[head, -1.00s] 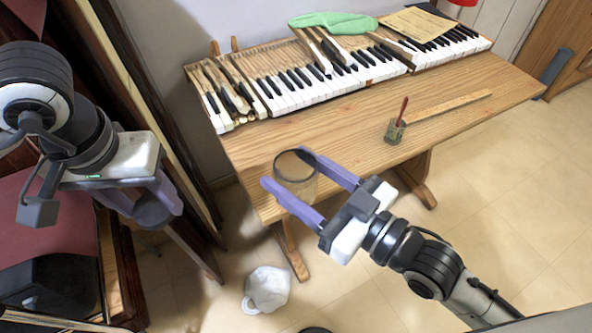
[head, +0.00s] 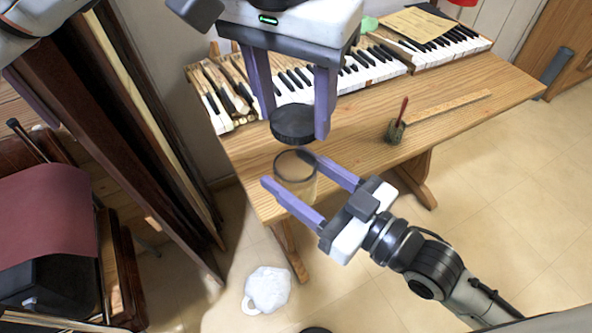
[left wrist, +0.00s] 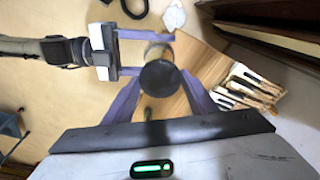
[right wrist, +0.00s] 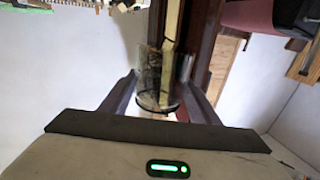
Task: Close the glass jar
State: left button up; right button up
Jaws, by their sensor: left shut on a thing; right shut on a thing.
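The black round lid (head: 292,120) is between the fingers of my left gripper (head: 295,128), which is shut on it. The lid is roughly level and a little above the jar in the head view; a gap shows between them. The clear glass jar (head: 298,186) has an open rim facing up and is held between the fingers of my right gripper (head: 284,167). In the left wrist view the lid (left wrist: 159,78) hides part of the jar (left wrist: 158,50). In the right wrist view the jar (right wrist: 165,82) sits between the fingers.
The wooden table (head: 350,140) lies behind the jar, with piano keys (head: 370,75) along its back. A small pot with a brush (head: 395,132) and a wooden strip (head: 450,105) are on its right part. A white object (head: 268,288) lies on the floor below.

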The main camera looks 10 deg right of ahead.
aim_at(292, 123)
pick_arm(q)
jog(key=shift+f, duration=0.15)
jog(key=shift+f, duration=1.85)
jog(key=shift+a, duration=0.1)
jog(key=shift+s+f, duration=0.1)
jog(key=shift+f, duration=0.8)
jog(key=shift+f, duration=0.5)
jog(key=m, duration=0.6)
jog(key=shift+a+m+g+h, duration=0.1)
jog(key=shift+m+g+h, duration=0.2)
jog(key=o, duration=1)
